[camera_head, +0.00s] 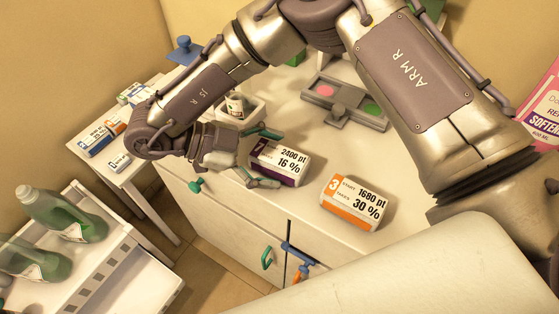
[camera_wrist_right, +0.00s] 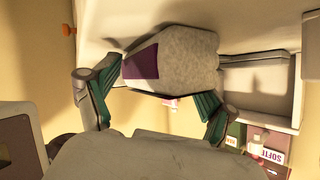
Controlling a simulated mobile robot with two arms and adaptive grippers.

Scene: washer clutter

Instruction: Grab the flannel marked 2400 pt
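The flannel marked 2400 pt (camera_head: 280,163) is a white block-like bundle with a purple end marked 7 and 16 %. It lies on the white counter near its front edge. My right gripper (camera_head: 266,158) is open, with one teal finger on the far side and one on the near side of the flannel's purple end. In the right wrist view the flannel (camera_wrist_right: 178,62) sits between the tips of my right gripper (camera_wrist_right: 157,82). My left gripper is not in view.
A second flannel (camera_head: 354,203), orange and marked 1680 pt, lies to the right. A cup in a white tray (camera_head: 236,105) stands behind my gripper. A grey panel (camera_head: 345,103) with pink and green discs lies farther back. Green bottles (camera_head: 62,215) stand on a lower-left shelf.

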